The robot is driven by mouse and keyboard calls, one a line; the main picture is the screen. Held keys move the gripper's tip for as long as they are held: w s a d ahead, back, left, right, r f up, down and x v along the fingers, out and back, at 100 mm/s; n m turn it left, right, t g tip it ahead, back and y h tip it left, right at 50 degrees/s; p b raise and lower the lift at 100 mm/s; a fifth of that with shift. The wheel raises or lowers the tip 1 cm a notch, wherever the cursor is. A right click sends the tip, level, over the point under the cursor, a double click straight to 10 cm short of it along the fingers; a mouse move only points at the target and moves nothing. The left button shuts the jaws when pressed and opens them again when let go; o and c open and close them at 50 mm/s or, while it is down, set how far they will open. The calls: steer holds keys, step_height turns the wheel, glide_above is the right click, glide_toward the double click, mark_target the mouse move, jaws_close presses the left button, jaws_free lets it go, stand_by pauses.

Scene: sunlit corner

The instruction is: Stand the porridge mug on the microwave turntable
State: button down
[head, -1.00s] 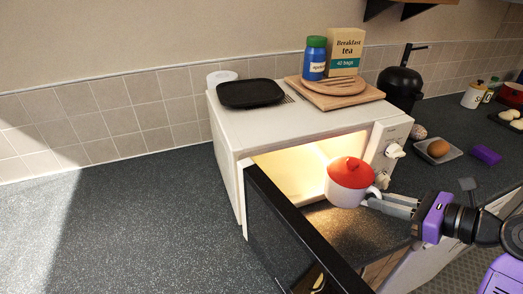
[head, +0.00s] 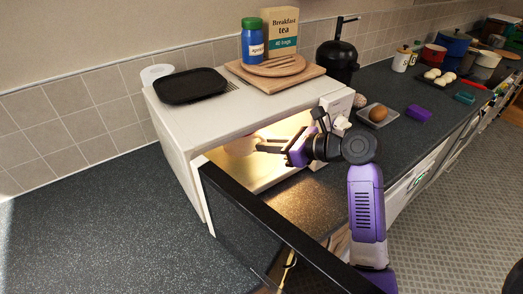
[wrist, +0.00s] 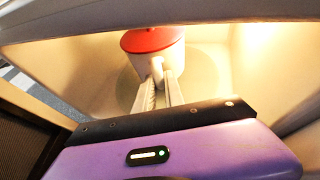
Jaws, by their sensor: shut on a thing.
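The porridge mug, white with a red lid, is inside the lit microwave (head: 175,130). The turntable (wrist: 124,88) shows as a faint pale disc around and below the mug. I cannot tell whether the mug touches it.
The black microwave door (head: 285,235) hangs open on the left of my arm. A black tray (head: 190,86), a blue jar (head: 252,42), a tea box (head: 281,32) and boards (head: 275,75) are on the microwave's top. The counter at left (head: 90,230) is clear.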

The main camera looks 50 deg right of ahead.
steer(key=shift+w+a+r, duration=0.1)
steer(key=shift+w+r, duration=0.05)
steer(key=shift+w, duration=0.9)
steer(key=shift+f, duration=1.8)
steer(key=c, duration=1.4)
jaws_free()
steer(key=shift+f, duration=0.15)
steer(key=shift+c, duration=0.2)
steer(key=v, duration=1.2)
